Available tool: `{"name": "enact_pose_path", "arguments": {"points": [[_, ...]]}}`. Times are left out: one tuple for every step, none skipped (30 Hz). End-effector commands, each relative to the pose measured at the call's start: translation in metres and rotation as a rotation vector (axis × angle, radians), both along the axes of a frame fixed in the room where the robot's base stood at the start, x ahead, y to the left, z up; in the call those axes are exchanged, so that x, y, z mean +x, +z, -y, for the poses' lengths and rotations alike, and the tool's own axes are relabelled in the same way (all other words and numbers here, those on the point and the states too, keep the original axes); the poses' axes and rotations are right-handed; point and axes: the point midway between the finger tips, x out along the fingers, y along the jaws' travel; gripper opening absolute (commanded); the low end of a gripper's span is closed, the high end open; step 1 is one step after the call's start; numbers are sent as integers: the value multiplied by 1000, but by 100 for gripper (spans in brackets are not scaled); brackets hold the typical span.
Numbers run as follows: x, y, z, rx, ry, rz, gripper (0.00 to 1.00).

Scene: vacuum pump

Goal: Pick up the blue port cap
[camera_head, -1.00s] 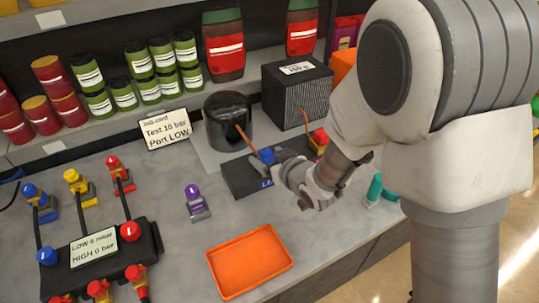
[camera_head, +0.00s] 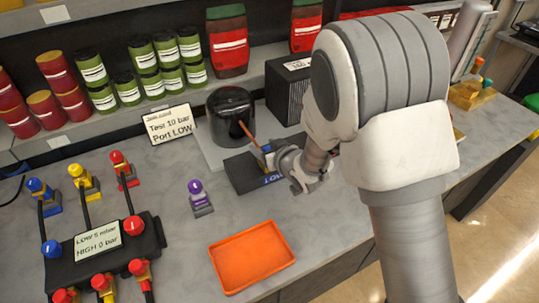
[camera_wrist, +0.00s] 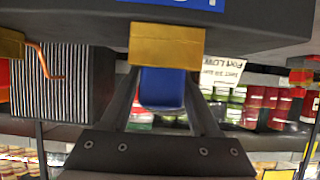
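The blue port cap (camera_wrist: 162,88) sits against a brass fitting (camera_wrist: 164,45) in the wrist view, which looks upside down. My gripper (camera_wrist: 162,84) has one dark finger on each side of the cap, very close to it. Whether both fingertips press on it cannot be told. In the head view, the cap (camera_head: 267,149) is a small blue patch at the top of the dark pump block (camera_head: 245,174). My gripper (camera_head: 272,156) reaches it from the right, and my wrist partly hides the block and fitting.
A black round vessel (camera_head: 230,116) with a copper tube stands just behind the block. A dark finned box (camera_head: 286,92) is behind my wrist. A purple-capped part (camera_head: 199,198), an orange tray (camera_head: 251,257) and a hose manifold (camera_head: 102,248) lie on the bench. The front bench has free room.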

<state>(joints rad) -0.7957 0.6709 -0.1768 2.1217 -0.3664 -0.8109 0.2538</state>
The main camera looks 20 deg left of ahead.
Motion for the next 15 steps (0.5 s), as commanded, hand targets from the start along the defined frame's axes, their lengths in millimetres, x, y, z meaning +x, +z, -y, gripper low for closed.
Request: {"name": "enact_pose_path", "arguments": {"points": [[0,0,0,0,0,0,51],[0,0,0,0,0,0,46],[0,0,0,0,0,0,39],[0,0,0,0,0,0,33],[0,0,0,0,0,0,28],[0,0,0,0,0,0,21],[0,0,0,0,0,0,15],[0,0,0,0,0,0,10],[0,0,0,0,0,0,3],[0,0,0,0,0,0,0],[0,0,0,0,0,0,0],[0,0,0,1,0,1,0],[0,0,0,1,0,1,0],[0,0,0,1,0,1,0],[0,0,0,1,0,1,0]]}}
